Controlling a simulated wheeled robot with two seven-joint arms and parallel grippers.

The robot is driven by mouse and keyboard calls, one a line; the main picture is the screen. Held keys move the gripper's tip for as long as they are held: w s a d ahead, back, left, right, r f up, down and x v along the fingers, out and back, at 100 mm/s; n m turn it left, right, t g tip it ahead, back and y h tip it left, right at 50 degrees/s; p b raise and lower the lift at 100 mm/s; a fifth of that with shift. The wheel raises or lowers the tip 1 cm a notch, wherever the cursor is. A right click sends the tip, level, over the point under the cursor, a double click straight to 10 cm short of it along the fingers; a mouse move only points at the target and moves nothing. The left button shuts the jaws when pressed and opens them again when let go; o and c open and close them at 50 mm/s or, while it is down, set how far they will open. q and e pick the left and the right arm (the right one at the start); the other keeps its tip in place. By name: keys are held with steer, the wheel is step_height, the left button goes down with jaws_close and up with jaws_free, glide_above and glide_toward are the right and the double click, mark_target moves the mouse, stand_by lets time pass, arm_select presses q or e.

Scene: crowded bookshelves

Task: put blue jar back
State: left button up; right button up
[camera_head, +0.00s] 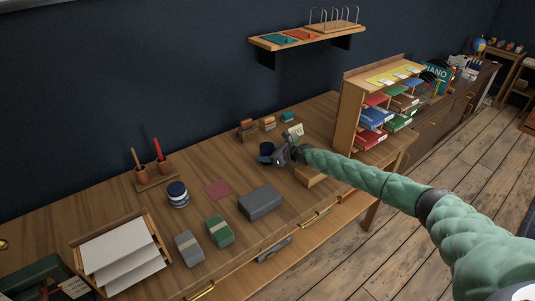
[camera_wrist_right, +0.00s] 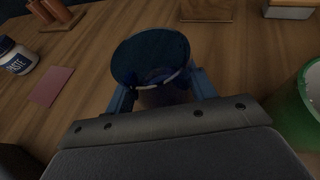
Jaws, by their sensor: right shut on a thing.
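My right gripper (camera_head: 276,157) reaches over the desk from the right and is shut on a dark blue jar (camera_head: 266,148). The right wrist view shows the jar (camera_wrist_right: 150,55) between the fingers, with its round dark top facing the camera. Its lower part is hidden by the gripper. I cannot tell whether its base touches the desk. A separate white paste jar with a dark blue lid (camera_head: 178,195) stands on the desk to the left. It also shows in the right wrist view (camera_wrist_right: 16,56). My left gripper is not in view.
A flat reddish square (camera_head: 218,189) lies bare on the desk beside the paste jar. Grey box (camera_head: 260,202), green block (camera_head: 220,231) and paper tray (camera_head: 152,226) stand nearer the front. A wooden sorter (camera_head: 350,112) rises at the right. Small items line the back edge.

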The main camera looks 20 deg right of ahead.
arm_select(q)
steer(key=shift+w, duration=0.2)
arm_select(e)
steer(key=shift+f, duration=0.15)
steer(key=o, duration=1.1)
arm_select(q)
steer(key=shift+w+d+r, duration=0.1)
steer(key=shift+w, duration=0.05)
arm_select(e)
steer(key=shift+o, duration=0.2)
